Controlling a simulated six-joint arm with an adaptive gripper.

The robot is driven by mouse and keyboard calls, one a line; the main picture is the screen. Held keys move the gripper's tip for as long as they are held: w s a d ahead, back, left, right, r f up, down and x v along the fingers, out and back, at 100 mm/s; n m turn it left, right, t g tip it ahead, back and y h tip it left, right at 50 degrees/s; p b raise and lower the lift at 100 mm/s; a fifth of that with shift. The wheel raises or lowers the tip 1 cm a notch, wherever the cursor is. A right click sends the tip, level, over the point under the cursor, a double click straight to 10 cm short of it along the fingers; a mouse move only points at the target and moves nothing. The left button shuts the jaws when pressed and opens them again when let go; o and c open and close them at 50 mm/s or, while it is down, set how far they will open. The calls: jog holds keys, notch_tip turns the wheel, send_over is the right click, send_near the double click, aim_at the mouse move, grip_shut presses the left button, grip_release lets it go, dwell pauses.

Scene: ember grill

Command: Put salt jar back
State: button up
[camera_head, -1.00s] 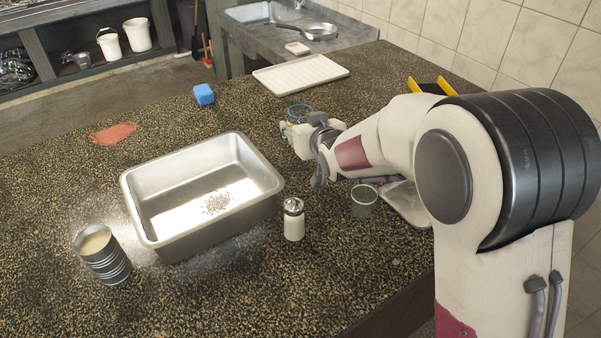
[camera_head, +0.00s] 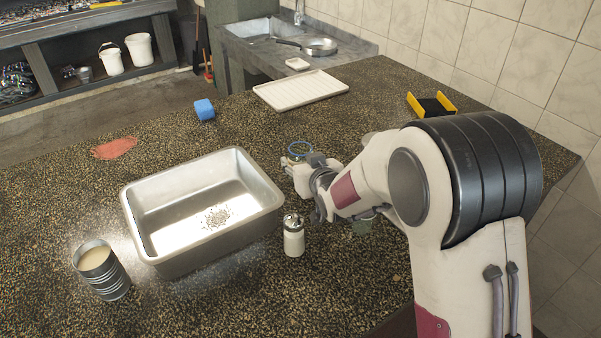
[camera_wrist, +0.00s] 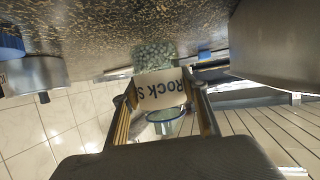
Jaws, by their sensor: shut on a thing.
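My gripper (camera_wrist: 160,110) is shut on a clear glass jar with a cream label (camera_wrist: 163,88); the letters "Rock S" show upside down in the wrist view. Pale green grains fill the part of the jar toward the speckled counter (camera_wrist: 80,28). I cannot tell whether the jar touches the counter.
A steel pan (camera_head: 135,225) with grains stands left of the gripper. A white shaker (camera_head: 293,240) stands nearer the camera, and a greenish glass (camera_head: 364,226) is partly behind my arm.

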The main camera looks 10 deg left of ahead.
jog(key=shift+f, duration=1.8)
jog(key=shift+f, duration=0.15)
jog(key=o, duration=1.3)
jog(key=shift+c, duration=0.2)
jog(key=shift+s, duration=0.1)
jog(key=shift+s+d+r, duration=0.3)
jog(key=shift+s+r, duration=0.05)
jog(key=shift+s, duration=0.1)
jog(key=v, duration=1)
jog(key=shift+s+d, duration=0.25)
jog(key=shift+s, duration=0.05)
jog(key=shift+r, duration=0.1)
